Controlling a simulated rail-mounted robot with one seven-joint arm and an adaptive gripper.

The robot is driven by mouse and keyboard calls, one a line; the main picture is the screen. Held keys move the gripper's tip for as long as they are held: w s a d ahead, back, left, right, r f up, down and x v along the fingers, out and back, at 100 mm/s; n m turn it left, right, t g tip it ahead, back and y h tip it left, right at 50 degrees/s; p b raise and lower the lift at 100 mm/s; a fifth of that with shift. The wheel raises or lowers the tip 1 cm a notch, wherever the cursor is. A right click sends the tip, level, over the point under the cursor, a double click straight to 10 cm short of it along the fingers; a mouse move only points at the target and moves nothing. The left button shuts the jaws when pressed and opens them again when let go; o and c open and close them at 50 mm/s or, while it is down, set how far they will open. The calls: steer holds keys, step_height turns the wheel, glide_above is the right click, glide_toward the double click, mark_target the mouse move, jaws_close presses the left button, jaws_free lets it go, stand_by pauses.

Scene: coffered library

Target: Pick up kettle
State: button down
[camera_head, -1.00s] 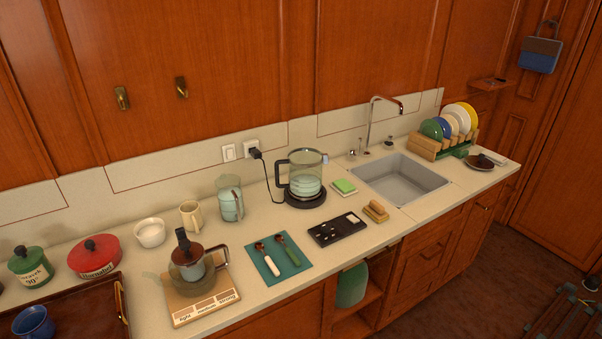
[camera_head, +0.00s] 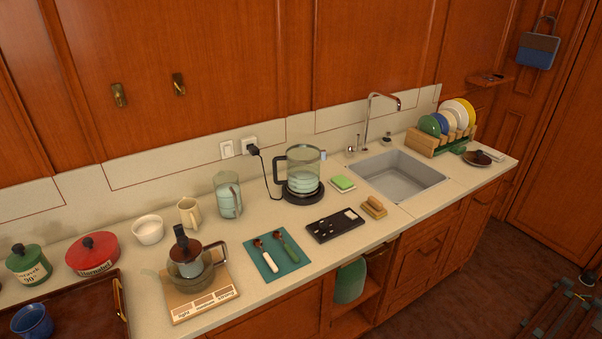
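The kettle (camera_head: 304,164) is a clear glass jug with a dark rim and a black handle on its left side. It stands upright on a round black base (camera_head: 303,196) on the counter, left of the sink. Pale greenish liquid or a pale body shows in its lower part. A black cord runs from the base area to a wall socket.
A glass jug (camera_head: 228,196) stands left of the kettle, and a green-topped sponge (camera_head: 342,183) lies right of it. In front are a black tray (camera_head: 335,226) and a teal mat (camera_head: 293,264) with utensils. A glass pot (camera_head: 193,269) stands front left; the sink (camera_head: 398,177) is right.

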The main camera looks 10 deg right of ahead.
stand_by(0.4)
steer(key=shift+c, duration=0.2)
jaws_free()
